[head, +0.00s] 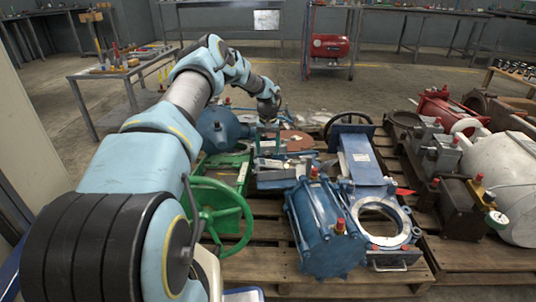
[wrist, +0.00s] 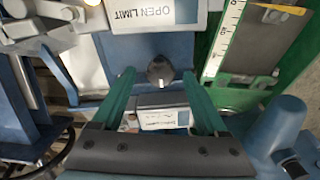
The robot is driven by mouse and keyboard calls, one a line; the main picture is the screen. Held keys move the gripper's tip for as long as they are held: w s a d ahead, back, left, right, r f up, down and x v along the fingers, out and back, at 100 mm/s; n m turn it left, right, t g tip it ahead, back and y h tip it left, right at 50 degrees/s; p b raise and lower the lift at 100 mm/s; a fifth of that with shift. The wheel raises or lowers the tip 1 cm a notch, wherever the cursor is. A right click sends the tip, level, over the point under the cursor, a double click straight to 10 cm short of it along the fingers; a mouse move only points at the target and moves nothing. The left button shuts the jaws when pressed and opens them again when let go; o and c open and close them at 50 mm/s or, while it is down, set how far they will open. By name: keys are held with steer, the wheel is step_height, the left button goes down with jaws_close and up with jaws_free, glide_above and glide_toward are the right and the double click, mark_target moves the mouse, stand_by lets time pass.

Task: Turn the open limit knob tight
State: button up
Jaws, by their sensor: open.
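The open limit knob (wrist: 160,70) is a small dark, rounded knob on a blue-grey panel in the wrist view. A white label reading OPEN LIMIT (wrist: 150,16) shows upside down above it. My gripper (wrist: 159,77) has two green fingers, spread apart with nothing held. The knob appears between the fingertips, with a gap on both sides; I cannot tell whether the tips reach down to its depth. In the head view my gripper (head: 268,124) hangs over the blue and green valve equipment on the pallet; the knob cannot be made out there.
A green frame with a scale (wrist: 228,30) rises at the right of the wrist view, a rounded blue part (wrist: 275,130) below it. In the head view a green handwheel (head: 222,215) and a blue cylinder (head: 322,225) stand nearer on the wooden pallet (head: 350,287).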

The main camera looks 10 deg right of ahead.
steer(key=shift+f, duration=0.6)
jaws_close()
